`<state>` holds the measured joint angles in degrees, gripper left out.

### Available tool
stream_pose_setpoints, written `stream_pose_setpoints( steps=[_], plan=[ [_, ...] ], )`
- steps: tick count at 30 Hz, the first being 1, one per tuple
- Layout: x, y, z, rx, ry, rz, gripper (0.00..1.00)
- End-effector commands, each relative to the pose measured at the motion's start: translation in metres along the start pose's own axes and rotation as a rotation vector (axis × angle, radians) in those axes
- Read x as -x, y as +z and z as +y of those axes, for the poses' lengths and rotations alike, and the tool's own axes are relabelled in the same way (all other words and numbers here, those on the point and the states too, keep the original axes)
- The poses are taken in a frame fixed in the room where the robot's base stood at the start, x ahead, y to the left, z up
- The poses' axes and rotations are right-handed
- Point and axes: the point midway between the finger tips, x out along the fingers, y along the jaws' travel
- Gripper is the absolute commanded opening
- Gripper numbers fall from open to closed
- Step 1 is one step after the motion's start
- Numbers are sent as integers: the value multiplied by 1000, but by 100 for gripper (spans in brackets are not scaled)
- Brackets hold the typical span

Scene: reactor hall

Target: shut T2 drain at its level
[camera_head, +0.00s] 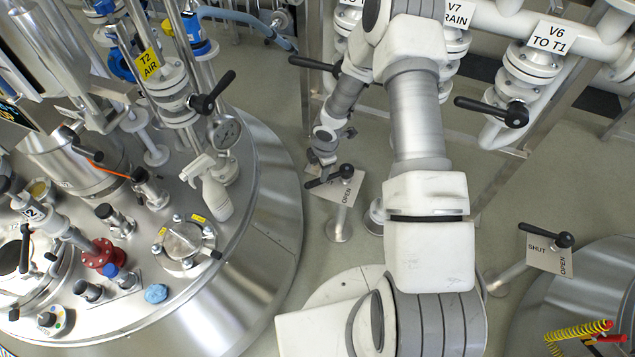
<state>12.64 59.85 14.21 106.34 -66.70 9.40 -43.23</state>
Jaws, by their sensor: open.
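The tank with the yellow T2 AIR tag (149,63) stands at left. Beside its right flank, a low drain post (338,225) carries a tilted plate (350,186) whose word OPEN shows near its right edge; the rest of its lettering is hidden. A black lever (329,177) sits over the plate, its thick hub at right and its grip pointing left and slightly down. My gripper (321,166) is open, pointing down just above the lever's left part. I cannot tell whether its fingers touch the lever.
A similar SHUT/OPEN plate with a black lever (545,235) stands at right beside another vessel (590,280). Pipes with V7 and V6 valve handles (490,107) run along the back. A white spray bottle (212,188) stands on the T2 lid. Floor between is open.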

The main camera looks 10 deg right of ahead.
Motion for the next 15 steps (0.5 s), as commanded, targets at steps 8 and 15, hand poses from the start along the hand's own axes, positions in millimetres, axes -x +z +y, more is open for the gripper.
stream_pose_setpoints(
  steps=[8,15],
  plan=[
    [-59,0,-1,0,-1,0,58],
    [-79,0,0,1,0,0,58]
  ],
)
